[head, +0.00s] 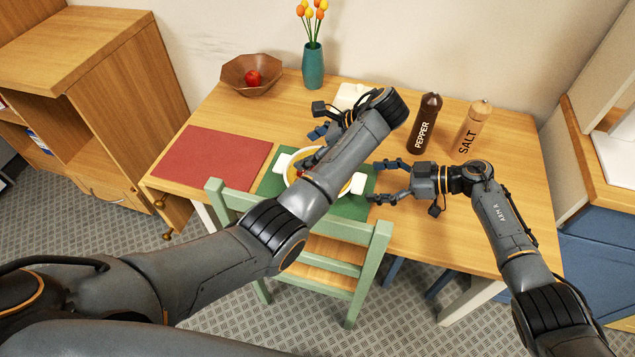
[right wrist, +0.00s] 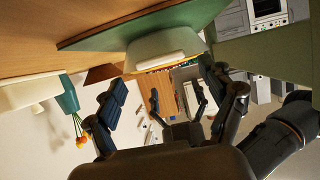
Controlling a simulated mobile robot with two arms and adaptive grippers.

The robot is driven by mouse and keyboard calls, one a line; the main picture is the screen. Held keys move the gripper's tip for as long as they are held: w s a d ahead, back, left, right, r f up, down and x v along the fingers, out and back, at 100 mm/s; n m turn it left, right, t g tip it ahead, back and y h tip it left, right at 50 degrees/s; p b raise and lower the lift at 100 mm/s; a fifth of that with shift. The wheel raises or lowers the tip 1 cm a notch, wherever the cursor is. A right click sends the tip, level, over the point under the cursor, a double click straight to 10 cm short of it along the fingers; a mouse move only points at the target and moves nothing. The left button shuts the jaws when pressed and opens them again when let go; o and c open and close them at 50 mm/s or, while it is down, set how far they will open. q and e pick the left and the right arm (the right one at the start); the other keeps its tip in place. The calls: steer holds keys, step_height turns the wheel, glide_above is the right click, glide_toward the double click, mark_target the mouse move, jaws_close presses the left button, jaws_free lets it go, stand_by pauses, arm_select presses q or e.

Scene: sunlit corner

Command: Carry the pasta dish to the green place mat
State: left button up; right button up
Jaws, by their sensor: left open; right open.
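The pasta dish (head: 358,183), a round dish with white handles and yellowish food, sits on the green place mat (head: 345,207) in the head view. My left arm crosses over it and hides much of its middle. My right gripper (head: 373,182) is open, its fingers just right of the dish's right handle. My left gripper (head: 313,146) is open at the dish's far left side, partly hidden by its own arm. In the right wrist view the pale dish (right wrist: 165,62) and green mat (right wrist: 185,25) show close beyond the fingers; contact cannot be told.
A red place mat (head: 212,159) lies bare on the left. A wooden bowl with a red fruit (head: 253,77), a teal vase (head: 313,68) and a white item (head: 352,95) stand behind. Pepper (head: 426,125) and salt (head: 470,130) mills stand right. A green chair (head: 330,265) is at the front edge.

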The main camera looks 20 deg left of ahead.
steer(key=v, duration=0.9)
arm_select(q)
steer(key=shift+d, duration=0.1)
